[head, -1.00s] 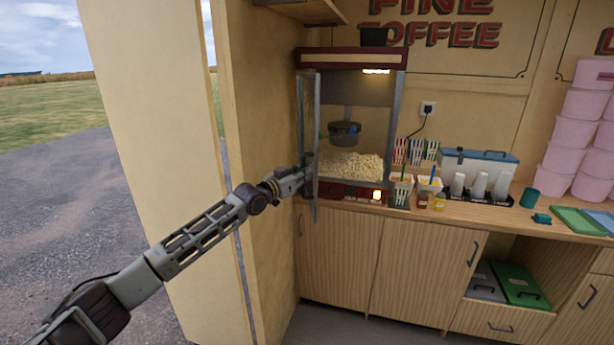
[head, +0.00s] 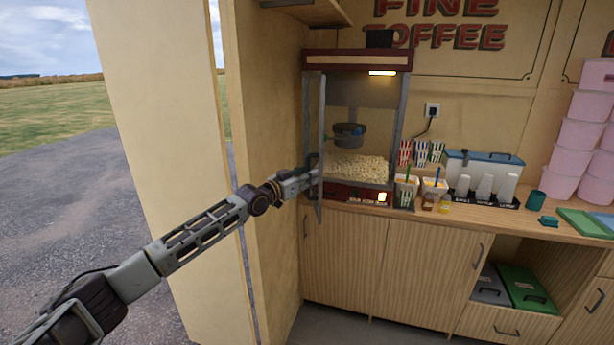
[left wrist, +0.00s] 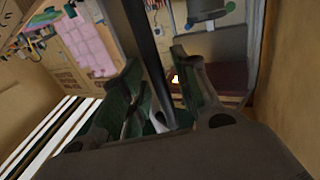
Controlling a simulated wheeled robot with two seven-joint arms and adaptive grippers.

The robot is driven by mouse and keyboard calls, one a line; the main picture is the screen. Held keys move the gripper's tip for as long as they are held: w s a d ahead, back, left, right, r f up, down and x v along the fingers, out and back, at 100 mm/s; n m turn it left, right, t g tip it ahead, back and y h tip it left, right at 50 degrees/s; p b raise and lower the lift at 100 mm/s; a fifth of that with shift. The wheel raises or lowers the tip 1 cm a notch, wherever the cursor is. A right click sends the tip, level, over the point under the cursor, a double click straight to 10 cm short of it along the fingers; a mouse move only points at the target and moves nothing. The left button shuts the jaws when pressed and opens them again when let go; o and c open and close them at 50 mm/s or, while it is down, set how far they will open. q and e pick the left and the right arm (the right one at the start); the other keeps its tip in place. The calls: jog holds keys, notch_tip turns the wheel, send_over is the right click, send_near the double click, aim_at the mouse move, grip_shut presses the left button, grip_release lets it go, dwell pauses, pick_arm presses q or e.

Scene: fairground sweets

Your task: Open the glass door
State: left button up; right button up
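The popcorn machine (head: 355,58) stands on the counter against the back wall. Its glass door (head: 314,140), with a grey frame, stands swung out toward me at the machine's left side, seen at a steep angle. My left gripper (head: 314,178) reaches in from the left at the lower part of the door; its fingertips are mostly hidden behind the frame. In the left wrist view, the fingers (left wrist: 160,95) stand apart on either side of a dark upright bar (left wrist: 148,45), which looks like the door frame. I see no clear firm contact. My right gripper is not in view.
A cream side panel (head: 265,170) stands close to the left of the machine, beside my arm. A shelf (head: 310,12) hangs above. Cups with popcorn (head: 406,190) and small bottles stand right of the machine on the counter (head: 480,215).

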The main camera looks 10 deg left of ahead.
pick_arm(q)
jog(key=shift+a+r, duration=0.1)
jog(key=shift+r, duration=0.05)
jog(key=v, duration=1.2)
dwell(0.8)
dwell(0.5)
